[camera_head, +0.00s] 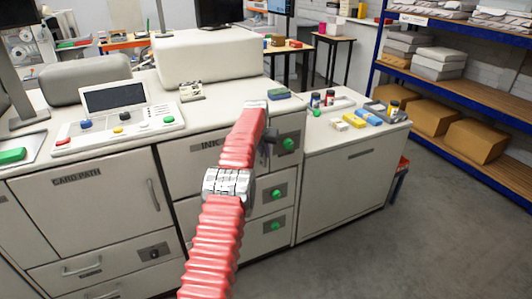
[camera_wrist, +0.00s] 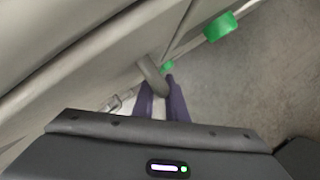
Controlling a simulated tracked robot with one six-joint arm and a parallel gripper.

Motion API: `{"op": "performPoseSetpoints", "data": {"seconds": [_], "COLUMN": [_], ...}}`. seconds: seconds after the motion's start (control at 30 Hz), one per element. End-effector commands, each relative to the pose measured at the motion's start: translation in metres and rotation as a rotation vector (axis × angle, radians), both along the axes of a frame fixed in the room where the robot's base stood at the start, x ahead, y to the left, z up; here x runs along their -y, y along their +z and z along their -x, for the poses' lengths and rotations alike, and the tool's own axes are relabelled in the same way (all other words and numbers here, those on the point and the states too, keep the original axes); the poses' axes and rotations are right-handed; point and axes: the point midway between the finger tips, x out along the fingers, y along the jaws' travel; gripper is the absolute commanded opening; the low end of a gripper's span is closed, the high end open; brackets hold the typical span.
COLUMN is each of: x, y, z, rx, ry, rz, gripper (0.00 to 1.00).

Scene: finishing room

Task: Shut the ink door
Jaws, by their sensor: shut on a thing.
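The ink door (camera_head: 200,160) is the pale cabinet front labelled INK, left of my red arm. My arm covers part of it, and I cannot tell from these views whether it stands slightly ajar. My gripper (camera_head: 270,137) is at the right side of this front, small and dark in the head view. In the wrist view my gripper (camera_wrist: 162,92) has its two purple fingers on either side of a grey curved handle (camera_wrist: 152,76). It is shut on this handle.
A green knob (camera_head: 288,144) sits on the panel right of my gripper, with more green knobs below. A control console (camera_head: 120,118) stands on the counter at left. A lower cabinet (camera_head: 345,175) holds small bottles and blocks. The grey floor at right is clear.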

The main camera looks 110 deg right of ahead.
Motion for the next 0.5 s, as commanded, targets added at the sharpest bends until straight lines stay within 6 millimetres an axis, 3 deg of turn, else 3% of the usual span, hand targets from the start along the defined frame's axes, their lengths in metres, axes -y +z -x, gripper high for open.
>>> {"op": "performPoseSetpoints", "data": {"seconds": [0.27,0.3,0.5], "x": [0.0055,0.0057,0.0049], "y": [0.0045,0.0046,0.0038], "z": [-0.0007,-0.0008,-0.0008], "rx": [-0.004,-0.004,-0.001], "ry": [0.004,0.004,0.002], "rz": [0.019,0.019,0.017], "gripper": [0.0,0.13,0.27]}}
